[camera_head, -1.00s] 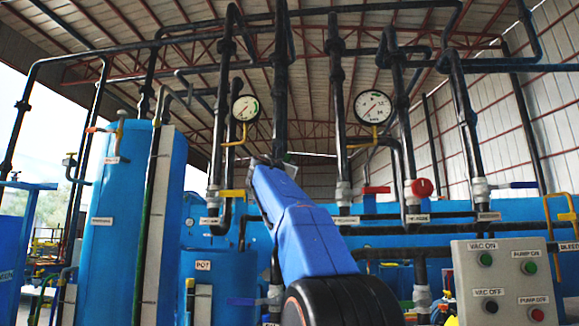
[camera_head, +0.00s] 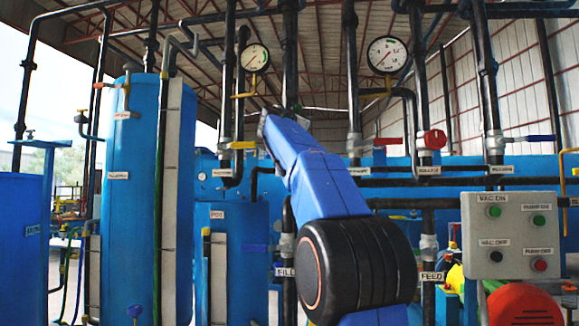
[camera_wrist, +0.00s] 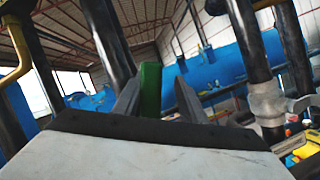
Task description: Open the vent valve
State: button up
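In the wrist view a green handle-like part (camera_wrist: 149,90) stands upright between the two dark fingers of my gripper (camera_wrist: 159,77), nearer the left finger. The fingers are spread, with a gap on the right side of the green part. I cannot tell whether the left finger touches it. A small label (camera_head: 303,122) shows beside the arm's end, too small to read, so I cannot confirm the vent valve.
A yellow handle (camera_head: 240,145) is left of my arm. Gauges (camera_head: 255,58) (camera_head: 387,55) hang above. A button box (camera_head: 515,237) stands at lower right.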

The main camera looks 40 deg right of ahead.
jog(key=s+d+f+m+g+y, duration=0.1)
jog(key=s+d+f+m+g, duration=0.15)
jog(key=f+m, duration=0.35)
jog(key=s+d+f+m+g+y, duration=0.1)
jog(key=s+d+f+m+g, duration=0.15)
jog(key=f+m, duration=0.4)
jog(key=s+a+r+m, duration=0.1)
jog(key=s+a, duration=0.2)
jog(key=a, duration=0.6)
jog(key=s+a+r+m, duration=0.1)
jog(key=s+a, duration=0.1)
jog(key=a, duration=0.6)
jog(key=s+a+f+t+y, duration=0.1)
jog(key=a+f+y, duration=0.3)
jog(key=f, duration=1)
jog(key=shift+s+a+f+n, duration=0.2)
jog(key=shift+s+n, duration=0.1)
jog(key=shift+n, duration=0.15)
